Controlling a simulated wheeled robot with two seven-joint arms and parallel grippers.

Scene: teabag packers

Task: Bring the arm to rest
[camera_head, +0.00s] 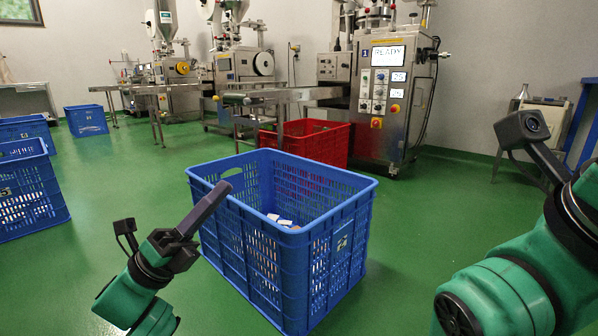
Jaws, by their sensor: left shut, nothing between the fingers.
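My left gripper (217,195) rises from the lower left, its dark fingers pressed together and pointing up and to the right. It is shut and empty. In the picture its tips overlap the left wall of a large blue crate (305,262); I cannot tell whether they touch. My right arm (510,290) enters at the lower right, with its wrist camera (524,128) showing. The fingers of my right gripper are outside the picture.
A few small packets (280,220) lie in the blue crate. A red crate (335,142) stands behind it, by a packing machine (385,90) reading READY. More blue crates (30,205) stand at the left. Green floor (125,165) is clear between them.

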